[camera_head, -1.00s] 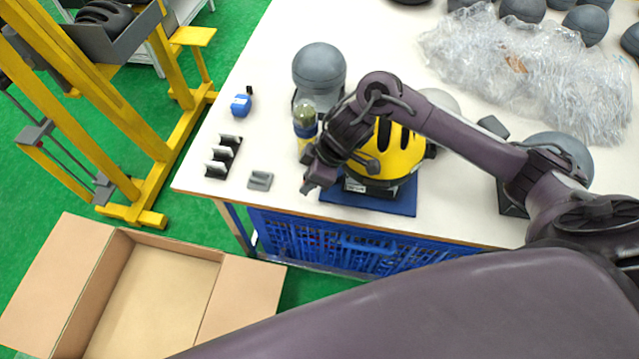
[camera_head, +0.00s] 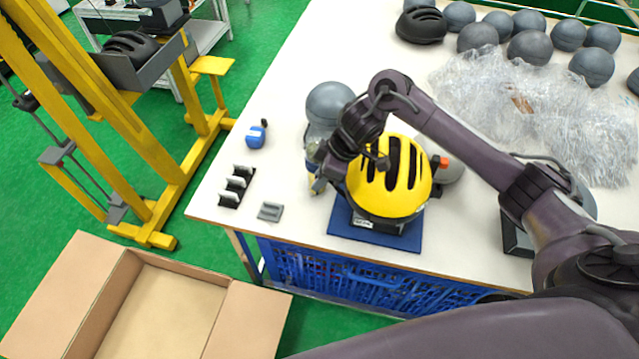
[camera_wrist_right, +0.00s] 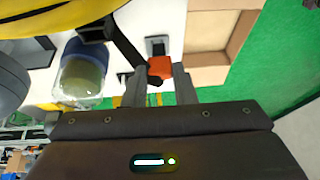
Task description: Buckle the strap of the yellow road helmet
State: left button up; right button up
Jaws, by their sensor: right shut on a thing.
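The yellow road helmet (camera_head: 412,180) with black vents sits on a stand on a blue mat (camera_head: 345,225) near the table's front edge. An orange-red piece (camera_head: 441,162) shows at the helmet's right side. My right gripper (camera_head: 318,182) is beside the helmet's left side, its fingers partly hidden by the wrist. In the right wrist view, the right gripper (camera_wrist_right: 161,75) is shut on an orange-red buckle piece (camera_wrist_right: 160,67) at the end of a black strap (camera_wrist_right: 124,42). The strap runs up towards the helmet's yellow edge (camera_wrist_right: 60,17). My left gripper is not in view.
A bottle (camera_wrist_right: 82,75) stands close to the right gripper. A grey head form (camera_head: 329,98) is behind it. A blue item (camera_head: 256,135), a black rack (camera_head: 238,186) and a grey block (camera_head: 270,211) lie left. Clear wrap (camera_head: 540,105) covers the back right.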

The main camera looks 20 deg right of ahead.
jog(key=w+d+r+p, duration=0.1)
jog(key=d, duration=0.1)
jog(key=w+d+r+p, duration=0.1)
jog(key=d+r, duration=0.1)
jog(key=w+d+r+p, duration=0.1)
jog(key=d+r, duration=0.1)
jog(key=shift+w+d+p, duration=0.25)
jog(key=shift+d+p, duration=0.15)
jog(key=shift+a+f+b, duration=0.1)
jog(key=shift+f+b, duration=0.3)
jog(key=shift+f, duration=0.45)
jog(key=shift+s+f, duration=0.1)
jog(key=shift+f, duration=0.1)
jog(key=shift+f, duration=0.25)
dwell(0.4)
jog(key=shift+f+b, duration=0.6)
jog(key=shift+f, duration=0.55)
jog(key=shift+f, duration=0.2)
